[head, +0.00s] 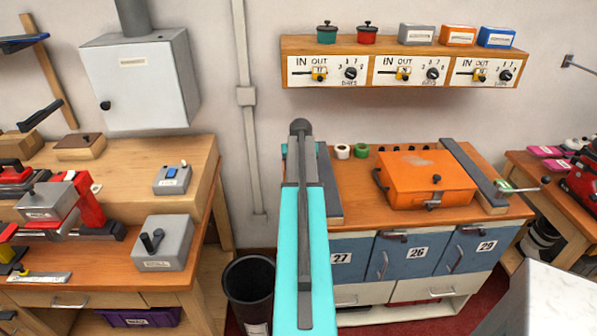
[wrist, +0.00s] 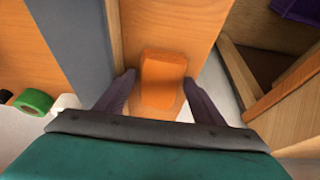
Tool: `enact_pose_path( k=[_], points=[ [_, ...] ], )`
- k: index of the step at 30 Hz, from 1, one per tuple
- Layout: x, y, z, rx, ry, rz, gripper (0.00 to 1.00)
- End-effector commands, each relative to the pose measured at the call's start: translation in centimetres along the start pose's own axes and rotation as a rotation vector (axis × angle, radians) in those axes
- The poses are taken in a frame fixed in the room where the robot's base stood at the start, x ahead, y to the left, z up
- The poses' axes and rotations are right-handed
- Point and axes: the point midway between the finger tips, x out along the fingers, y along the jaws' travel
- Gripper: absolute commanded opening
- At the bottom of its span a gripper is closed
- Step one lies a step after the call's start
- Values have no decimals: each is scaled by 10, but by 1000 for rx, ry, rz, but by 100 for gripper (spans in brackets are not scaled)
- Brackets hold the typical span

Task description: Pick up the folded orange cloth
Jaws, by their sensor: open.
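The folded orange cloth (wrist: 163,80) shows in the wrist view as a small, thick orange block near the end of a wooden surface. My gripper (wrist: 159,77) is open, with one dark finger on each side of the cloth. The right fingertip appears very close to the cloth's edge; I cannot tell whether it touches or how high the fingers are. In the head view my turquoise arm hides the cloth and the fingers.
A grey bar (wrist: 75,45) runs beside the wooden strip. Green tape (wrist: 33,101) and white tape (wrist: 64,103) lie beyond it. In the head view an orange case (head: 415,185) sits on the right bench, and a black bin (head: 248,285) stands between benches.

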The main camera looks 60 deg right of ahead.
Motion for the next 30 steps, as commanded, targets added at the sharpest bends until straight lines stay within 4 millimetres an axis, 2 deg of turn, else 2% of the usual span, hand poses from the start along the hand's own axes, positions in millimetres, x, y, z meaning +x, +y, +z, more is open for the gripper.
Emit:
enact_pose_path(
  k=[4,9,10,22,30],
  points=[
    [0,0,0,0,0,0,61],
    [0,0,0,0,0,0,32],
    [0,0,0,0,0,0,31],
    [-3,0,-2,0,0,0,31],
    [-22,0,-10,0,1,0,31]
  ],
)
